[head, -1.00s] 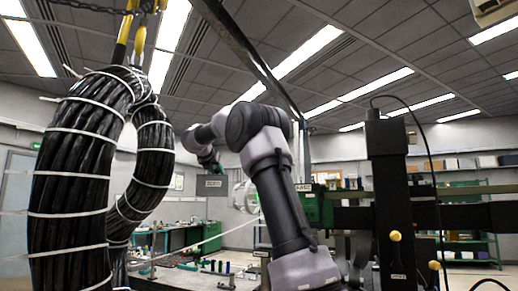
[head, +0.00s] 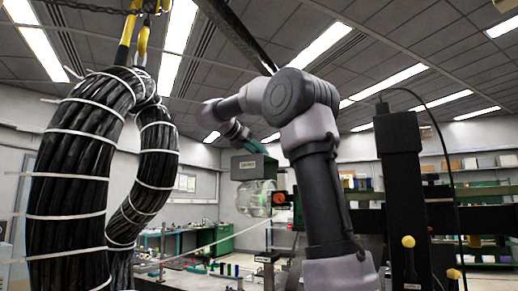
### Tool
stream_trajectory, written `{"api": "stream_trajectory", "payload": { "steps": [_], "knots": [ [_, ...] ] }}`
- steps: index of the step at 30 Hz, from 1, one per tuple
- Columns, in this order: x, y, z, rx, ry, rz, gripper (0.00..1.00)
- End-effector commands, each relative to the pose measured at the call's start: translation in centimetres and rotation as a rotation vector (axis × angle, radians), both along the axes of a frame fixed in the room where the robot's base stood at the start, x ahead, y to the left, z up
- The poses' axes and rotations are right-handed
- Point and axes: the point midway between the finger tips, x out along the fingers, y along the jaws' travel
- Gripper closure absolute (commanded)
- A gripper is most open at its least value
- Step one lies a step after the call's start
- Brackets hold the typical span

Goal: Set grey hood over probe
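My gripper (head: 243,146) is at the end of the arm, left of centre in the head view. Right below it hangs a dark grey box-like hood (head: 254,167) with a small pale label. It moves with the gripper, so I take it as held; the fingers are too small to make out. A clear glass-like cylinder (head: 257,199) shows directly below the hood, with a small orange-red part (head: 279,199) at its right. The hood's lower edge meets the cylinder's top in the picture; I cannot tell whether they touch. I cannot single out the probe with certainty; my arm hides part of this area.
A thick black cable coil (head: 70,180) with white ties hangs from yellow slings at the left. A black post (head: 402,190) with yellow knobs and a dark horizontal beam stand at the right. Green benches (head: 215,235) and shelves stand behind.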

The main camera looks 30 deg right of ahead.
Motion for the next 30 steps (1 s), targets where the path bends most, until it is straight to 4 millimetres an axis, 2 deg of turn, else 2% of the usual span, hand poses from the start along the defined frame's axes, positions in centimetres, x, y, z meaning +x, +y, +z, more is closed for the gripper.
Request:
{"api": "stream_trajectory", "payload": {
  "steps": [21, 30],
  "knots": [
    [0.0, 0.0, -5.8, -0.002, 0.001, 0.001, 1.0],
    [0.0, 0.0, -7.4, -0.002, 0.001, 0.001, 1.0]
  ]
}}
